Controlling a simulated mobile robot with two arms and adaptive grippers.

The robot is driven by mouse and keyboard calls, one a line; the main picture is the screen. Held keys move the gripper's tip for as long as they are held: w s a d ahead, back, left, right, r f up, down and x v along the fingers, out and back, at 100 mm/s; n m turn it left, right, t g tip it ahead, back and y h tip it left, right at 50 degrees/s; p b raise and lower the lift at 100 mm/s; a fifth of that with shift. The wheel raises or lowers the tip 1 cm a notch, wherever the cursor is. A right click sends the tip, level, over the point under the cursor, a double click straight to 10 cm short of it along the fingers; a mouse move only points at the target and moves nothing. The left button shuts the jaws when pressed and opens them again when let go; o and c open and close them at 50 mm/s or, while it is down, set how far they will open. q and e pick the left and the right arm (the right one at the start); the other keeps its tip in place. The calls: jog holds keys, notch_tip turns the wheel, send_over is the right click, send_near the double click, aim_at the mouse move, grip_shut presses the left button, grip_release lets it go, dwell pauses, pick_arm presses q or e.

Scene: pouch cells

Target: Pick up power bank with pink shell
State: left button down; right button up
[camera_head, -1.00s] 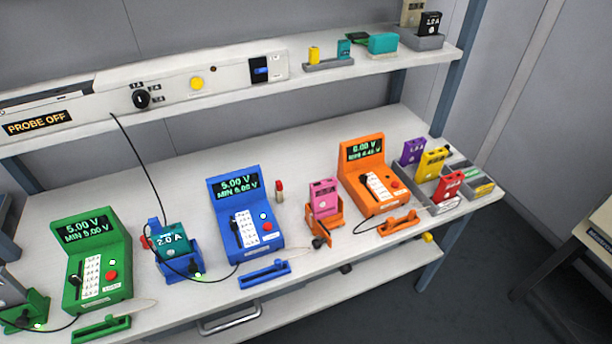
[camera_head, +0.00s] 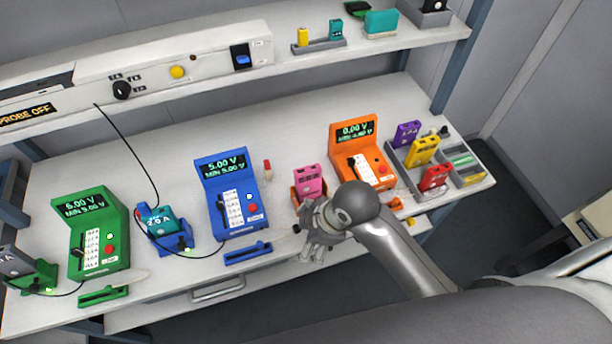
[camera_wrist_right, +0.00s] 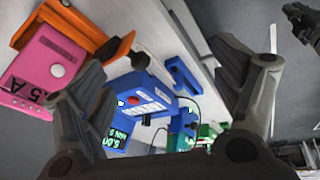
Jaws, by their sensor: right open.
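The power bank with the pink shell (camera_head: 308,180) stands upright in an orange holder (camera_head: 298,194) on the bench, between the blue and orange testers. My right gripper (camera_head: 312,252) is in front of the holder, near the bench's front edge, open and empty. In the right wrist view the pink power bank (camera_wrist_right: 52,62) shows at the upper left with "5 A" on it, and the orange holder (camera_wrist_right: 112,48) is beside it. There, my right gripper (camera_wrist_right: 180,75) has its fingers spread, with the pink power bank outside the gap, beyond the left finger.
The blue tester (camera_head: 228,195) and orange tester (camera_head: 362,150) flank the pink power bank. A grey tray (camera_head: 440,182) with purple, yellow and red power banks stands at the right end. A teal power bank (camera_head: 157,220) sits in a blue holder. A shelf (camera_head: 290,65) runs above.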

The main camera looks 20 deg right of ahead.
jog(key=w+a+r+n, duration=0.2)
jog(key=w+a+n, duration=0.15)
jog(key=n, duration=0.35)
notch_tip(320, 180, up, 9)
jog(key=n+g+h, duration=0.3)
jog(key=n, duration=1.2)
send_over(309, 172)
jog(key=shift+s+a+r+p, duration=0.1)
jog(key=shift+p, duration=0.2)
notch_tip(309, 172, down, 5)
jog(key=shift+f+p, duration=0.1)
jog(key=shift+p, duration=0.5)
notch_tip(309, 172, down, 5)
jog(key=shift+r+p, duration=0.1)
jog(key=shift+p, duration=1.05)
jog(key=shift+w+f, duration=0.2)
jog(key=shift+f, duration=0.05)
jog(key=c, duration=1.1)
